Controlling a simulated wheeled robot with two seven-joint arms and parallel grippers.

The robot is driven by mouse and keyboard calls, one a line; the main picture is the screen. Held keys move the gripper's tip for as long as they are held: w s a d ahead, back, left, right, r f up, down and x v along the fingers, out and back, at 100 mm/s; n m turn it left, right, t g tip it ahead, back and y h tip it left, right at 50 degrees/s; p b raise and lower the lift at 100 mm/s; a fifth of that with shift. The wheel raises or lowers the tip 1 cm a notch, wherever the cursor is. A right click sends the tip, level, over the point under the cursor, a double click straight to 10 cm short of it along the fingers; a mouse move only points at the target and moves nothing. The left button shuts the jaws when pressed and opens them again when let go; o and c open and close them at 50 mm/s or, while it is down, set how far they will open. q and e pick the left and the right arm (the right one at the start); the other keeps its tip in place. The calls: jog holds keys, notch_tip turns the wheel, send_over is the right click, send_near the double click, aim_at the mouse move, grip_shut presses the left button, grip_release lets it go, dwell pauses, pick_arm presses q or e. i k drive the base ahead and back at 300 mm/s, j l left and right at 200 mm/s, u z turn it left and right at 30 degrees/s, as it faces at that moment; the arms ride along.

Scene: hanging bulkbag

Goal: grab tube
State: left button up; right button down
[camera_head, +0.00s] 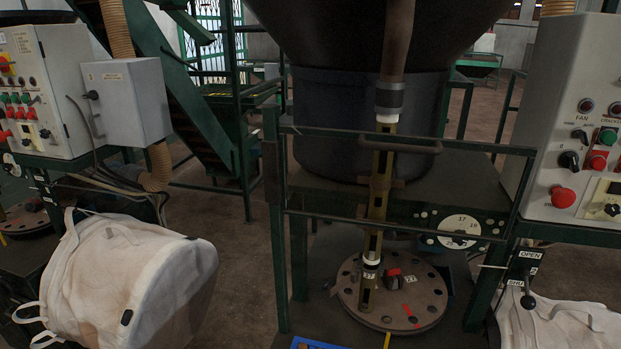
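A brown tube (397,45) hangs down from the top of the picture in front of the dark hopper. Its lower end has a dark cuff (389,95) and a white ring (387,118). Below the ring, a slotted brass-coloured upright (378,200) runs down, slightly tilted, to a second white ring (371,258) near a round plate with holes (425,300). I cannot tell whether the tube and the upright are joined. Neither of my grippers shows in the head view.
A green frame with a horizontal bar (460,148) crosses in front of the hopper (330,115). Control boxes stand at left (62,85) and right (580,120). Open floor (240,240) shows left of centre.

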aim_at(369, 274)
jog(key=i+j+z, duration=0.1)
jog(key=z, duration=0.95)
jog(key=i+j+z, duration=0.1)
jog(key=j+z, duration=0.35)
jog(key=j, duration=0.4)
jog(key=j+z, duration=0.5)
jog(key=j, duration=0.8)
jog(key=k+j, duration=0.15)
jog(key=j, duration=0.35)
jog(key=k, duration=0.4)
